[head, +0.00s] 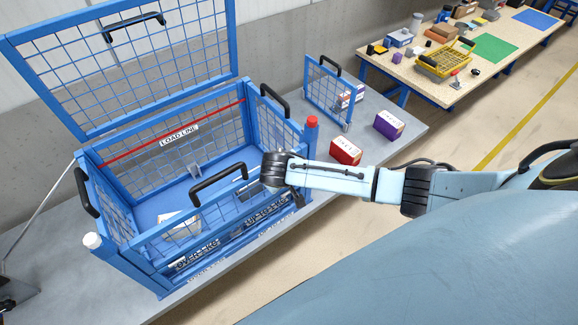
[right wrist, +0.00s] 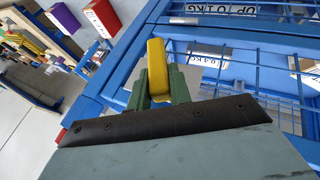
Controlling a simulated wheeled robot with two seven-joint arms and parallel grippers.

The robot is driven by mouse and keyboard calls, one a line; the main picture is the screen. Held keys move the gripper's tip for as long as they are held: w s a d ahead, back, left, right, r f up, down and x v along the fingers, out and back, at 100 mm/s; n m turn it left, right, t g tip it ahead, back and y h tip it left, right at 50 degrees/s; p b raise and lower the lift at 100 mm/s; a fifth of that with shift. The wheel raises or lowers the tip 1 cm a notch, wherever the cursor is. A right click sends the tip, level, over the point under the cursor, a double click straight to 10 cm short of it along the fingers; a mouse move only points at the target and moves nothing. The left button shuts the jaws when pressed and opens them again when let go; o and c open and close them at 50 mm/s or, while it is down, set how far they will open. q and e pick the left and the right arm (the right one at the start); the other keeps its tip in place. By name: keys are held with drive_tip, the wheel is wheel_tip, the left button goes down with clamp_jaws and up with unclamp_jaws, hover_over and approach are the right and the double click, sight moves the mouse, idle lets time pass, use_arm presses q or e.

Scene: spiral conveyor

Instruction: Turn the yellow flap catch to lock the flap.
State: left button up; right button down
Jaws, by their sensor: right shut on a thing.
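The yellow flap catch (right wrist: 156,56) shows in the right wrist view, close to a blue frame corner of the cage. My right gripper (right wrist: 159,82) has its green fingers on either side of the catch and is shut on it. In the head view my right arm reaches in from the right to the front right corner of the blue mesh cage (head: 150,243); the catch and fingertips are hidden there behind my wrist. The cage's front mesh panel with a black handle (head: 219,184) stands upright or slightly tilted; I cannot tell which. My left gripper is not in view.
The cage's mesh lid (head: 70,128) is raised at the back. A red-capped post (head: 312,123) stands beside my wrist, a white-capped post (head: 92,241) at the left corner. A red box (head: 345,151) and a purple box (head: 389,124) sit on the grey table (head: 404,102).

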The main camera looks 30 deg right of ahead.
drive_tip(key=h, duration=0.2)
drive_tip(key=shift+a+f+n+h, duration=0.25)
drive_tip(key=shift+a+n+h, duration=0.05)
drive_tip(key=shift+a, duration=0.1)
drive_tip(key=shift+a+f+n+t+h+b, duration=0.1)
drive_tip(key=shift+f+n+t+h+b, duration=0.3)
drive_tip(key=shift+h+b, duration=1.1)
drive_tip(key=shift+a+f+n+t+h+b, duration=0.2)
drive_tip(key=shift+n+t+h+b, duration=0.4)
drive_tip(key=shift+h+b, duration=0.9)
drive_tip(key=shift+a+f+n+t+h+b, duration=0.1)
drive_tip(key=shift+f+n+t+h+b, duration=0.3)
drive_tip(key=shift+h+b, duration=1.1)
drive_tip(key=shift+d+r, duration=0.1)
drive_tip(key=shift+r, duration=0.05)
drive_tip(key=c, duration=1.3)
unclamp_jaws()
